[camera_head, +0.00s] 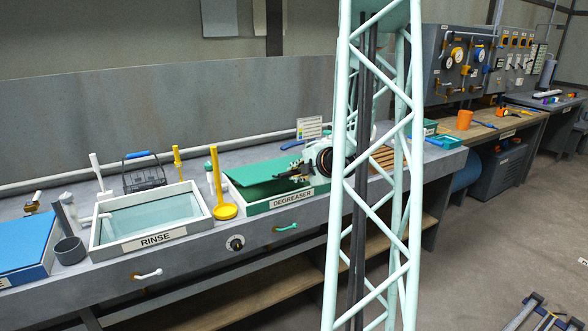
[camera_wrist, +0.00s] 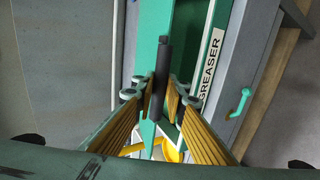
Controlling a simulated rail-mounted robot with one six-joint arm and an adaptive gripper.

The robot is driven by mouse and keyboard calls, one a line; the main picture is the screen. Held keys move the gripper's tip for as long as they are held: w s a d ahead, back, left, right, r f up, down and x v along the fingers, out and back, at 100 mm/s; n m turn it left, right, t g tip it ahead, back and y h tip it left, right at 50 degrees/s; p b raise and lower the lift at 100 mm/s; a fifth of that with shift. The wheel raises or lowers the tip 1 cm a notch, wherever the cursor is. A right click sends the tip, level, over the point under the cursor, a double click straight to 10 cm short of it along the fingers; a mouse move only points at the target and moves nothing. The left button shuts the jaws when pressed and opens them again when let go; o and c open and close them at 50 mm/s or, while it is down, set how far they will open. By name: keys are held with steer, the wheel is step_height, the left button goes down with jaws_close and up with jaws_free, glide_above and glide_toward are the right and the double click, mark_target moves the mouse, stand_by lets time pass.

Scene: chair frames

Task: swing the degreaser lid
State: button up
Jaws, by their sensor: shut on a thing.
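The degreaser tank (camera_head: 292,199) is a green box with a pale rim and a DEGREASER label, standing on the grey bench. The green lid (camera_wrist: 150,50) shows behind the bar, beside the labelled tank front (camera_wrist: 210,65).
A wire basket (camera_head: 143,175) is behind the rinse tank. A wooden slatted rack (camera_head: 384,158) is to the right.

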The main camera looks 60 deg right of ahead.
steer(key=shift+s+a+f, duration=0.1)
steer(key=shift+s+f, duration=0.1)
steer(key=shift+f, duration=0.45)
steer(key=o, duration=0.9)
steer(key=shift+s+r, duration=0.15)
steer(key=shift+v, duration=5.9)
